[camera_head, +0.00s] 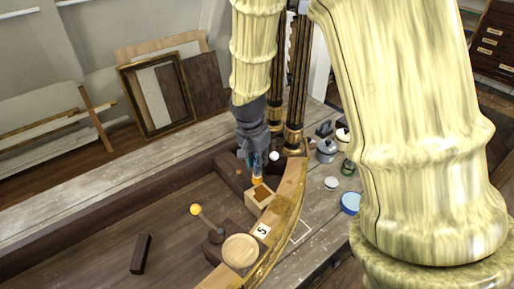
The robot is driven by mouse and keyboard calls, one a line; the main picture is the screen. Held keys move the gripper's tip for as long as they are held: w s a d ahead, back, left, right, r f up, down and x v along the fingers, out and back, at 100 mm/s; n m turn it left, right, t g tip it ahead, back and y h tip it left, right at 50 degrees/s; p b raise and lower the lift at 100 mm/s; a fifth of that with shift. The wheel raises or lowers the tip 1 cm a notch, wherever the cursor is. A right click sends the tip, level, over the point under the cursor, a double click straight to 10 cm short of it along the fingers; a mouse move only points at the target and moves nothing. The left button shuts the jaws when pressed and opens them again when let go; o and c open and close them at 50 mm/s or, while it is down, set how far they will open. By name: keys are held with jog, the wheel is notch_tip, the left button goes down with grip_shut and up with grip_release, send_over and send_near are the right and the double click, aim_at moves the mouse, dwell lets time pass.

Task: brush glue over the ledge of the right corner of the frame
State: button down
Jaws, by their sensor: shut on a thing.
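My gripper (257,163) points down at the inner side of the curved gilt frame (289,190), near its far right corner. It is shut on a small tool, seemingly the brush (257,180), with an orange part showing below the fingers. The tool's tip is just above or inside a small square wooden box (258,203) with brown content, possibly glue; I cannot tell whether they touch. The box sits against the frame's pale top. The corner's ledge is partly hidden behind my gripper and the box.
A dark block (140,254) lies left. Jars, a white lid (331,184) and a blue lid (350,203) stand right. Gilt columns (296,90) rise behind.

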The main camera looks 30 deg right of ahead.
jog(key=shift+r+p, duration=1.1)
jog(key=shift+r, duration=0.7)
jog(key=shift+s+a, duration=0.1)
